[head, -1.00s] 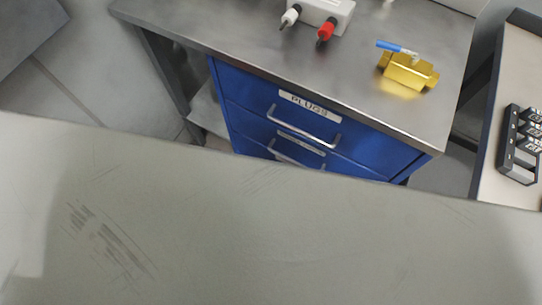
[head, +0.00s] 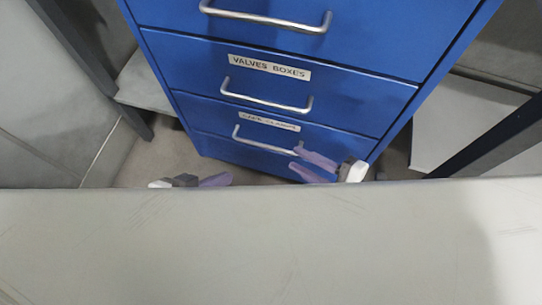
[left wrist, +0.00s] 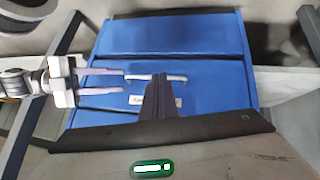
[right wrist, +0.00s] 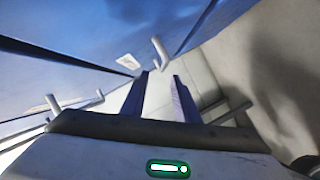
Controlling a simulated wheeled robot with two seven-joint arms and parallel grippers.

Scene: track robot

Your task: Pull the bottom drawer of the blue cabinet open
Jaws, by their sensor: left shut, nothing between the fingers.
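The blue cabinet (head: 350,95) fills the upper head view, its drawers shut. Its lowest visible handle (head: 262,147) is a silver bar under a partly readable label. The handle also shows in the left wrist view (left wrist: 145,77), upside down above its label. My right gripper (head: 328,165) is open beside the right end of that handle; in the right wrist view its fingers (right wrist: 160,92) point toward a handle end, with nothing between them. My left gripper (head: 210,181) is shut and empty, lower left of the handle; its fingers (left wrist: 158,98) partly cover the drawer front.
A pale surface (head: 260,245) crosses the lower head view and hides the grippers' lower parts. Dark table legs (head: 80,60) stand left of the cabinet, and a dark frame bar (head: 490,140) at the right. A "VALVES BOXES" drawer (head: 200,75) lies above the lowest visible handle.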

